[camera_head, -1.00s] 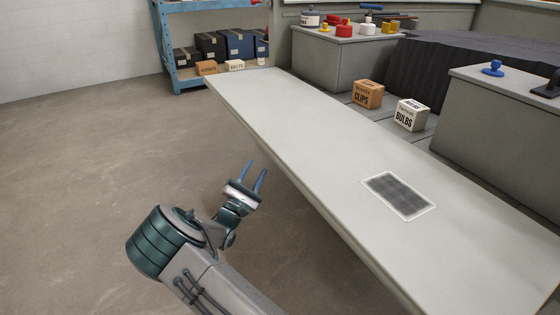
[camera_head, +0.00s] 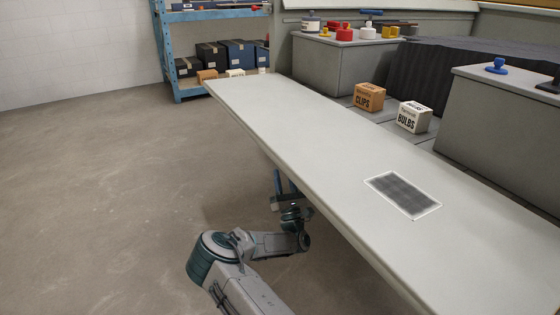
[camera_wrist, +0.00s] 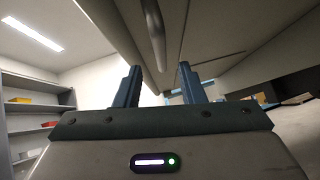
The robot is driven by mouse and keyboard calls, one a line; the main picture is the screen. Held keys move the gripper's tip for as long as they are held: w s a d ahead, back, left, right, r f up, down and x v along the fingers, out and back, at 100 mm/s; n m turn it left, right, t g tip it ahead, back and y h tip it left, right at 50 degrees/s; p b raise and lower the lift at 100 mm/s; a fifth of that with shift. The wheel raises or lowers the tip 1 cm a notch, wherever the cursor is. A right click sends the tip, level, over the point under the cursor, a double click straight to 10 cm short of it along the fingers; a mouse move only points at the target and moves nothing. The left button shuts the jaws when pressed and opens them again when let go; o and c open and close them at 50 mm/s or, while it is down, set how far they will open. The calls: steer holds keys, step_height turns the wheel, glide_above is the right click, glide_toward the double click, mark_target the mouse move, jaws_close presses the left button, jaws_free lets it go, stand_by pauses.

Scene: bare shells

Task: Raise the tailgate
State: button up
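The tailgate (camera_head: 300,130) is a long pale grey panel that lies lowered and about level, with a dark mesh patch (camera_head: 403,192) on its top. My gripper (camera_head: 284,182) is at the tailgate's near long edge, low beside and partly under it, and the edge hides part of the fingers. In the wrist view my gripper (camera_wrist: 160,72) has its two blue fingers apart with nothing seen between them. The tailgate's underside (camera_wrist: 215,30) spreads above and beyond the fingertips there, with a rounded bar (camera_wrist: 153,30) along it. I cannot tell whether the fingers touch it.
Boxes marked CLIPS (camera_head: 369,97) and BULBS (camera_head: 413,117) stand in the bed beyond the tailgate, between grey side boxes (camera_head: 335,60). A blue shelf rack (camera_head: 168,50) stands at the back left. The floor (camera_head: 100,190) on the left is clear.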

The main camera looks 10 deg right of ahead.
steer(key=shift+h, duration=0.3)
steer(key=b+x, duration=0.1)
steer(key=x, duration=0.6)
steer(key=shift+r+b, duration=0.1)
steer(key=shift+b, duration=0.3)
jaws_close()
